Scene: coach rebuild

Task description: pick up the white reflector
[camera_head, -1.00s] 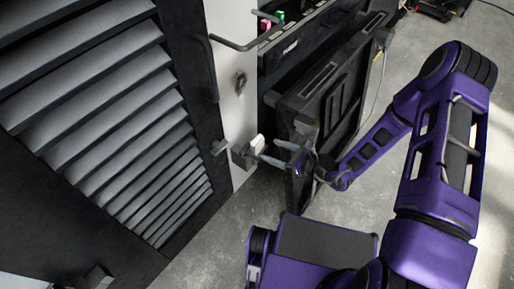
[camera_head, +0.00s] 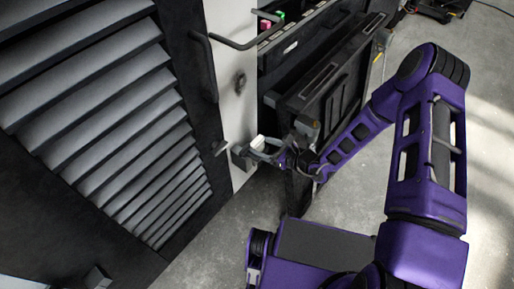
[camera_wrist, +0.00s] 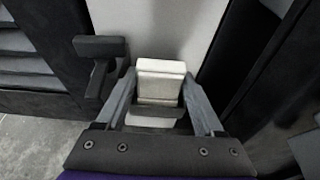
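The white reflector (camera_wrist: 161,70) is a small white block in the middle of the wrist view. It also shows in the head view (camera_head: 257,143), low on the white panel's edge. My gripper (camera_wrist: 160,84) is open, with one finger on each side of the reflector. Narrow gaps seem to separate the fingers from its sides. In the head view my gripper (camera_head: 261,151) reaches left to the reflector and partly hides it.
A dark latch or bracket (camera_wrist: 101,62) stands just left of my fingers. A louvred dark panel (camera_head: 120,110) fills the left. An open black compartment door (camera_head: 325,95) stands close behind my wrist. The grey floor (camera_head: 350,205) is clear.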

